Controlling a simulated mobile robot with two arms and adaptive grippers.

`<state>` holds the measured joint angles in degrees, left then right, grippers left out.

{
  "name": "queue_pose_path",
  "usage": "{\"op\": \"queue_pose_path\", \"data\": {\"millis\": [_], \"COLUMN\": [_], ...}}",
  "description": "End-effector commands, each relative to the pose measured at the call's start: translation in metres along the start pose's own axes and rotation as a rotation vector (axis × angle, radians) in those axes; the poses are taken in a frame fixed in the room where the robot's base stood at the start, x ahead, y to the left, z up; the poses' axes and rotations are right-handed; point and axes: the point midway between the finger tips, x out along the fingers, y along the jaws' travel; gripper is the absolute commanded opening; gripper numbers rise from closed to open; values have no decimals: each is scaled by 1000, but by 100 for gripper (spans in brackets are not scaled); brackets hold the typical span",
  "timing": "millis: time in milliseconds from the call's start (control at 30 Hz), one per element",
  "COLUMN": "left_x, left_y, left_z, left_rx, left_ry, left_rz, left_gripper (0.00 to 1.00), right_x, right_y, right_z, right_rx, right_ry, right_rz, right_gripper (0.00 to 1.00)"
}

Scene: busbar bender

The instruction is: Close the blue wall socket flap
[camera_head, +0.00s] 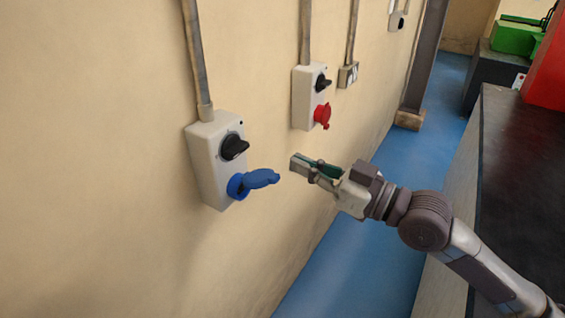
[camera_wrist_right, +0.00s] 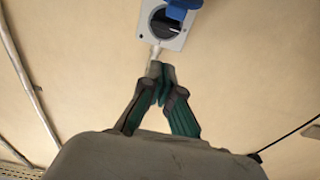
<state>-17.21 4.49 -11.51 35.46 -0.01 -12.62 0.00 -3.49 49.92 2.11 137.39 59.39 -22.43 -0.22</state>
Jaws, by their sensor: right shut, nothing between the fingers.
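The blue socket flap (camera_head: 263,179) stands open, sticking out to the right from the blue socket (camera_head: 236,187) low on the front of a white wall box (camera_head: 206,165). Part of the blue socket or flap (camera_wrist_right: 184,4) also shows at the top edge in the right wrist view, cut off by the frame. My right gripper (camera_head: 298,165) is shut and empty, to the right of the flap and slightly higher in the picture, with a visible gap between them. Its closed fingertips (camera_wrist_right: 160,72) also show in the right wrist view, below the box. My left gripper is not in view.
A black rotary switch (camera_head: 233,147) sits above the blue socket. A second white box with a red socket (camera_head: 322,115) is farther along the wall. A dark-topped bench (camera_head: 515,170) stands at right. Blue floor (camera_head: 350,265) lies between wall and bench.

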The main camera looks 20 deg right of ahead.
Motion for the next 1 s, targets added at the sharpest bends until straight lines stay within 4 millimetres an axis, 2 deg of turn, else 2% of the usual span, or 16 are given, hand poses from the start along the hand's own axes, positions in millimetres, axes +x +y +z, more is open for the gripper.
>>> {"op": "queue_pose_path", "data": {"millis": [33,100,333,400,600,1000], "left_x": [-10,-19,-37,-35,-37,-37], "left_y": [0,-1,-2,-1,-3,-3], "left_z": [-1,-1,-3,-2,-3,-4], "left_rx": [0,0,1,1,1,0], "left_ry": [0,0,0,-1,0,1], "left_rz": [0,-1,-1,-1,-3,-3], "left_gripper": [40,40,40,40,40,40], "right_x": [9,22,59,51,44,41], "right_y": [-1,1,-1,-1,0,0], "right_z": [-7,-8,-5,13,32,38], "right_rx": [2,4,1,1,-1,-2], "right_ry": [6,6,1,-8,-5,-1], "right_rz": [-3,1,-1,-2,-1,0], "right_gripper": [0,0,0,0,0,0]}}
